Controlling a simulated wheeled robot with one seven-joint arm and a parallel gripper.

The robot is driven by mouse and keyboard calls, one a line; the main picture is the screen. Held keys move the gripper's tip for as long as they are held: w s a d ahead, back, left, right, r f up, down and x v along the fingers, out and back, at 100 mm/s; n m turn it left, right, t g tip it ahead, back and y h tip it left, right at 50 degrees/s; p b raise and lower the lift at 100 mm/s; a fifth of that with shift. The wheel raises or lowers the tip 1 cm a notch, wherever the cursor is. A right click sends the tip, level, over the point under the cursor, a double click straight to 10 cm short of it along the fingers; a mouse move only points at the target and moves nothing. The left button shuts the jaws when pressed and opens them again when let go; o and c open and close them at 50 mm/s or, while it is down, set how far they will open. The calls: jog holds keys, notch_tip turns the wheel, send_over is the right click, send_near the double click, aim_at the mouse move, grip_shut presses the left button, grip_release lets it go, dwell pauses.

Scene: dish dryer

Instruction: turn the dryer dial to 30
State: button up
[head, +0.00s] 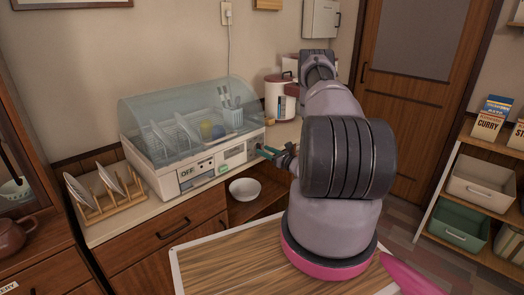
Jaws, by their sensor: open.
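The dish dryer (172,178) stands on the counter, a cream box with a clear blue-tinted lid that is down over several dishes. Its front carries a panel marked OFF and a green oval mark. The dial is not clear in this view; the right end of the front panel, near my gripper, is small and partly covered. My gripper (264,150) has teal fingers and is open at the dryer's right front end. I cannot tell whether the fingers touch the dryer or are around the dial.
A wooden rack with plates (108,192) stands left of the dryer. A white bowl (245,189) sits on the open shelf below the counter. A red and white pot (282,97) stands behind my arm. Shelves with bins (481,185) are at the right.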

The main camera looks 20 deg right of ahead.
jog(key=shift+x, duration=1.15)
grip_shut()
jog(key=shift+m, duration=0.3)
jog(key=shift+d+f+m, duration=0.1)
jog(key=shift+f+m, duration=0.05)
jog(key=shift+m, duration=4.2)
jog(key=shift+d+f+m, duration=0.1)
jog(key=shift+f+m, duration=0.1)
jog(key=shift+m, duration=4.2)
jog(key=shift+d+f+m, duration=0.1)
jog(key=shift+f+m, duration=0.05)
jog(key=shift+m, duration=4.2)
